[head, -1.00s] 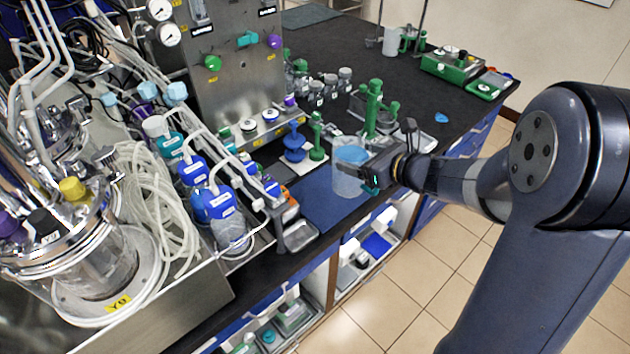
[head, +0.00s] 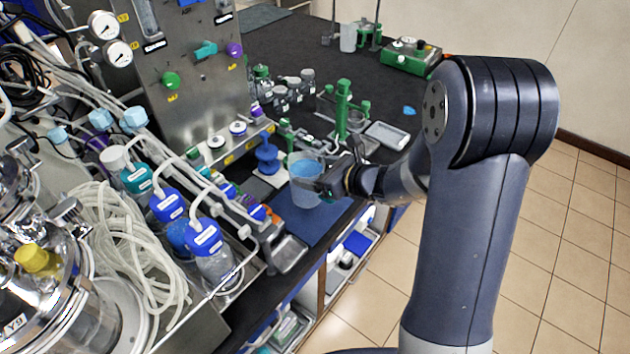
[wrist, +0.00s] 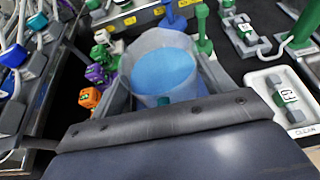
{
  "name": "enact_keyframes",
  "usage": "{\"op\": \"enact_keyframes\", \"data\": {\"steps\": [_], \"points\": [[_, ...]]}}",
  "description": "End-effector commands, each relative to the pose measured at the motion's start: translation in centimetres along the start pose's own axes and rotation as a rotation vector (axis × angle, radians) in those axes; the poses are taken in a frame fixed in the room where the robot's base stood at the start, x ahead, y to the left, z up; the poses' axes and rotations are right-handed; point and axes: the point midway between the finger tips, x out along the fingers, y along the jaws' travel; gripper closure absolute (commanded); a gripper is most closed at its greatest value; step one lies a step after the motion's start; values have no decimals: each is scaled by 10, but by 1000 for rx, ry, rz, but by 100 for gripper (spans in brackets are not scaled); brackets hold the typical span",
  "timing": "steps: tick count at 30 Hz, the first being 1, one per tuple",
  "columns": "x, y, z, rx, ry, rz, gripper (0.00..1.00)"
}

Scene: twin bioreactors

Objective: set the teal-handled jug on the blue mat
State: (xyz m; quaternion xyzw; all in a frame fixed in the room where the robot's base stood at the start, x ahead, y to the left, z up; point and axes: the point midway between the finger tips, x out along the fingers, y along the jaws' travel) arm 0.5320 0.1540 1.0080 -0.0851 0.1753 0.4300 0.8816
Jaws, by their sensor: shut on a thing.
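The jug (head: 304,190) is a clear, open-topped vessel with blue liquid inside. My gripper (head: 322,186) is shut on it from its right side. The jug is upright, over the blue mat (head: 318,230); I cannot tell whether its base touches the mat. In the wrist view the jug (wrist: 160,50) fills the space ahead of my gripper (wrist: 165,98), and the blue liquid shows through its mouth. The teal handle is mostly hidden by the gripper. The mat is not clearly seen in the wrist view.
A blue stand (head: 267,157) and a green stand (head: 343,105) are behind the jug. A white tray (wrist: 270,80) lies right. The bench's front edge is close to the mat.

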Motion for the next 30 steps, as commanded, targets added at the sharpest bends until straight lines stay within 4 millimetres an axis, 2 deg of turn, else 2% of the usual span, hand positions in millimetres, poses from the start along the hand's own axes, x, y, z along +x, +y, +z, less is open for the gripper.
{"op": "enact_keyframes", "data": {"steps": [7, 22, 23, 30], "points": [[11, 0, -27, 3, 0, 1, 95], [14, 0, -34, -1, -2, 0, 95], [14, 0, -34, 0, 1, 0, 21], [14, 0, -34, 0, 1, 0, 2]]}}
